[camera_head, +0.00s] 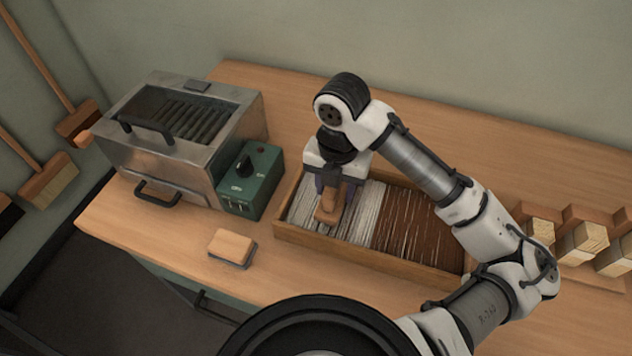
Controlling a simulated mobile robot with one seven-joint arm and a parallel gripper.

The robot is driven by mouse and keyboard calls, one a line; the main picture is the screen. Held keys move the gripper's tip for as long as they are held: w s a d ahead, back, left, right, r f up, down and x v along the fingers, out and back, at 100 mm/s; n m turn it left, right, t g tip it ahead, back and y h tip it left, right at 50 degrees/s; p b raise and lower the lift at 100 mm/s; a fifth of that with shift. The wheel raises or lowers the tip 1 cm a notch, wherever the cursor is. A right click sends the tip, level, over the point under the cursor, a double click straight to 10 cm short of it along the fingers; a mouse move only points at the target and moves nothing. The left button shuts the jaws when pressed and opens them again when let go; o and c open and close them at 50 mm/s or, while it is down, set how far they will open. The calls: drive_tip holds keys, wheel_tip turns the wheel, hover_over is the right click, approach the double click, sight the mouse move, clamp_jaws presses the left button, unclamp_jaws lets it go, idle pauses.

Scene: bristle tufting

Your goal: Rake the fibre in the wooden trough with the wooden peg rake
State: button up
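The wooden trough (350,254) is a shallow rectangular box on the bench in the middle of the view. It holds fibre in bands: pale grey-white fibre (368,212) on the left and reddish-brown fibre (410,222) on the right. My gripper (331,197) points down over the left part of the trough. Its fingers are closed around a wooden piece, which looks like the peg rake (327,208). The rake's lower end is at the pale fibre; any pegs are hidden, and I cannot tell whether they touch it.
A metal machine (180,140) with a green control box (252,180) stands left of the trough. A wooden block with a dark base (231,247) lies in front. Wooden holders with pale bristle bundles (582,243) stand at the right. Brooms (48,180) lean at the far left.

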drive_tip(key=s+d+b, duration=0.1)
drive_tip(key=s+d, duration=0.1)
drive_tip(key=d, duration=0.5)
drive_tip(key=s+d+b, duration=0.1)
drive_tip(key=s+d, duration=0.1)
drive_tip(key=d, duration=0.5)
drive_tip(key=s+d+b, duration=0.2)
drive_tip(key=s+d, duration=0.1)
drive_tip(key=d, duration=0.5)
drive_tip(key=shift+s, duration=0.1)
drive_tip(key=shift+a, duration=0.1)
drive_tip(key=w+a+p, duration=0.1)
drive_tip(key=w+a, duration=0.2)
drive_tip(key=a, duration=0.5)
drive_tip(key=w+a+p, duration=0.2)
drive_tip(key=a, duration=0.7)
drive_tip(key=w+a+p, duration=0.2)
drive_tip(key=w+a, duration=0.1)
drive_tip(key=a, duration=0.6)
drive_tip(key=shift+w+a, duration=0.2)
drive_tip(key=shift+w, duration=0.1)
drive_tip(key=shift+a+r, duration=0.15)
drive_tip(key=shift+a, duration=0.2)
drive_tip(key=shift+d, duration=0.1)
